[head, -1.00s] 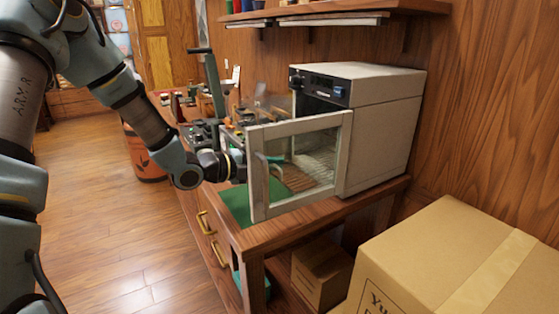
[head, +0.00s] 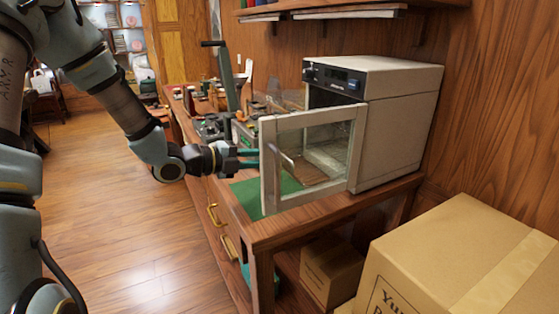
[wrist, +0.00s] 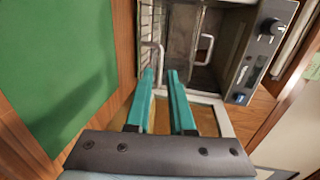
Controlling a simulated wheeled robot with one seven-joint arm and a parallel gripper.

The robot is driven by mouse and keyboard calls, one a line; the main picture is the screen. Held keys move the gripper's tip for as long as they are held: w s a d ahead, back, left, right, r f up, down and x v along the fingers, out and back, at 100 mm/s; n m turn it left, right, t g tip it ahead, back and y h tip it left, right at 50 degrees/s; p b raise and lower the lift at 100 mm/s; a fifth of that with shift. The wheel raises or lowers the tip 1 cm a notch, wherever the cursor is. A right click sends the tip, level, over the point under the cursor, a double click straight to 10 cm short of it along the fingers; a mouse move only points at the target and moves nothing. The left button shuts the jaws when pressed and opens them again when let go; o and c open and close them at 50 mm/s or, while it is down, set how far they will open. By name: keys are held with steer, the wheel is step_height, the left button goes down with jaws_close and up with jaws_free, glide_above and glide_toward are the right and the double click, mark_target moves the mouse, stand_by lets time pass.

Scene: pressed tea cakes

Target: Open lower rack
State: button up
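The beige oven-like cabinet (head: 405,125) stands on the wooden bench with its framed glass door (head: 268,165) swung open. In the wrist view its interior shows a lower rack with a pale handle (wrist: 161,55) and an upper rack handle (wrist: 204,48) nearer the control panel. My gripper (wrist: 161,73) has two teal fingers, parted with a narrow gap and nothing visibly held. The lower handle's bar lines up with the gap; I cannot tell if it is between the tips. In the head view my gripper (head: 250,158) is at the door's left side, its tips partly hidden.
A green mat (wrist: 60,65) lies on the bench (head: 300,222) by the cabinet. A large cardboard box (head: 450,265) stands at the lower right, with a smaller carton (head: 332,268) under the bench. A wall shelf (head: 350,8) hangs above. The floor at left is clear.

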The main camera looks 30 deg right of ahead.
steer(key=shift+w+a+r, duration=0.1)
steer(key=shift+a+r, duration=0.15)
steer(key=shift+a, duration=0.9)
steer(key=shift+a+r, duration=0.2)
steer(key=shift+a, duration=0.95)
steer(key=s+a+f+m+y, duration=0.1)
steer(key=m, duration=0.2)
steer(key=s+a+f+m+g+y, duration=0.1)
steer(key=s+a+m, duration=0.1)
steer(key=s+a+m+g+y, duration=0.1)
steer(key=a+m, duration=0.1)
steer(key=m, duration=0.1)
steer(key=shift+s+a+f+m+y, duration=0.1)
steer(key=shift+s+f+m+y, duration=0.2)
steer(key=shift+s+f+y, duration=0.1)
steer(key=a+m+t+y, duration=0.4)
steer(key=a+m+y, duration=0.7)
steer(key=a+m, duration=1.6)
steer(key=shift+w+a+f+m+y, duration=0.2)
steer(key=shift+a+f+m+y, duration=0.15)
steer(key=shift+a, duration=0.25)
